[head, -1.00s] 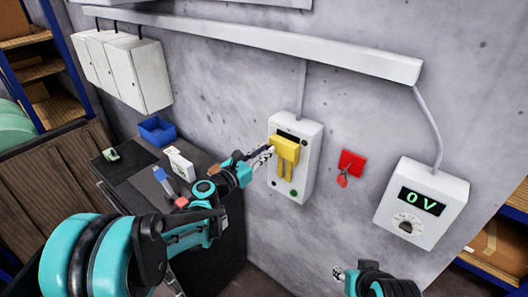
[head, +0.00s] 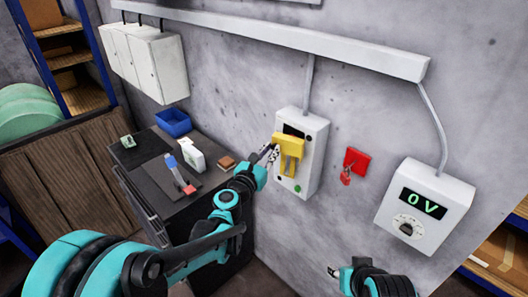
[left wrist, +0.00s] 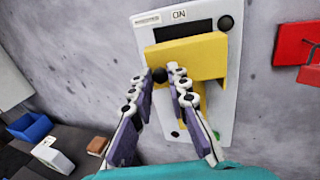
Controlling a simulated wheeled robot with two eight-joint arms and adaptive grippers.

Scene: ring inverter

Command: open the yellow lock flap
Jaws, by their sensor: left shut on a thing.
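The yellow lock flap (head: 291,146) sits on the front of a light grey wall box (head: 312,160). In the left wrist view the flap (left wrist: 190,58) lies across the box under a dark window and an "ON" label. My left gripper (head: 273,151) is at the flap's left side. The exact contact is partly hidden. My right gripper (head: 335,271) shows only as a small tip at the bottom, away from the box.
A red wall piece (head: 356,160) with a key-like part is right of the box. A dark bench (head: 160,170) with a blue bin (head: 173,122) and small items stands left, near my left arm.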

